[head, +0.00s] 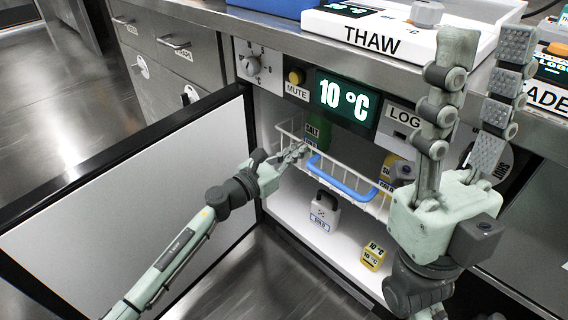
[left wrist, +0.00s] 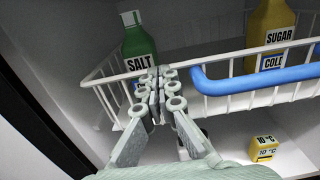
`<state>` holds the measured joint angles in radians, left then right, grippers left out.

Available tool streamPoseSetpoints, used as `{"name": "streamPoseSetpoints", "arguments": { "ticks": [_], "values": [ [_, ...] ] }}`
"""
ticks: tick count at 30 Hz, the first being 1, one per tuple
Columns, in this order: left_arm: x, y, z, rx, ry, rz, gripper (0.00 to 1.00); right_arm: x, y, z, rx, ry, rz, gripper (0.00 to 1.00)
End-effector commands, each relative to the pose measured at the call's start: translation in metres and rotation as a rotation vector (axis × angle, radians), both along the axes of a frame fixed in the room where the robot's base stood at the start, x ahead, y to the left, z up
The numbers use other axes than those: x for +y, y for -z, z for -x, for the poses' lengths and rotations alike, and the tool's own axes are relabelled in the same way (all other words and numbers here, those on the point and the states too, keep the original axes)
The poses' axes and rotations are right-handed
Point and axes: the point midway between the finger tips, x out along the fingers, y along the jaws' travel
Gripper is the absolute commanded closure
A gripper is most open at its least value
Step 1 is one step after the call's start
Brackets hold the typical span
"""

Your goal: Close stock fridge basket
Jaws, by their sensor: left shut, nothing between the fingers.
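The white wire basket (head: 287,133) with a blue handle (head: 340,178) hangs inside the open stock fridge, near its opening; how far out it stands is hard to tell. My left gripper (head: 300,150) is shut and empty at the basket's front rim, left of the handle. In the left wrist view its closed fingertips (left wrist: 158,72) overlap the front rim beside the blue handle (left wrist: 260,80); contact is unclear. A green SALT bottle (left wrist: 138,42) and a yellow SUGAR bottle (left wrist: 268,28) stand in the basket. My right gripper (head: 488,45) is open and empty, raised at the right.
The fridge door (head: 110,190) stands open at the left, beneath my left arm. A white container (head: 323,212) and a yellow 10 °C block (head: 374,256) sit on the fridge floor below the basket. The counter with a THAW tray (head: 400,40) is above.

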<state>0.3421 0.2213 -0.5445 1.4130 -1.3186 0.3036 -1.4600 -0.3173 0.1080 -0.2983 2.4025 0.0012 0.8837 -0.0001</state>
Motion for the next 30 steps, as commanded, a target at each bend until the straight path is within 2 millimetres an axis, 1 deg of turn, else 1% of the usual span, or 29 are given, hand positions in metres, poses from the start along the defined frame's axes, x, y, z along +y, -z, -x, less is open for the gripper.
{"name": "streamPoseSetpoints", "arguments": {
  "ticks": [1, 6, 12, 18, 30],
  "values": [
    [-0.007, 0.001, -0.007, -0.003, 0.002, 0.000, 1.00, 0.001, 0.002, -0.001, -0.008, -0.001, 0.006, 0.60],
    [-0.024, 0.001, -0.023, -0.001, 0.001, 0.001, 1.00, 0.002, 0.001, -0.002, -0.027, -0.002, 0.021, 0.60],
    [-0.036, 0.001, -0.036, 0.000, 0.001, 0.001, 1.00, 0.004, 0.000, -0.004, -0.041, -0.004, 0.033, 0.60],
    [-0.042, 0.001, -0.042, 0.001, 0.000, 0.001, 1.00, 0.004, 0.000, -0.005, -0.044, -0.003, 0.037, 0.60],
    [-0.043, -0.001, -0.044, -0.001, -0.003, 0.001, 1.00, 0.004, -0.004, -0.004, -0.055, -0.003, 0.039, 0.60]
  ]
}}
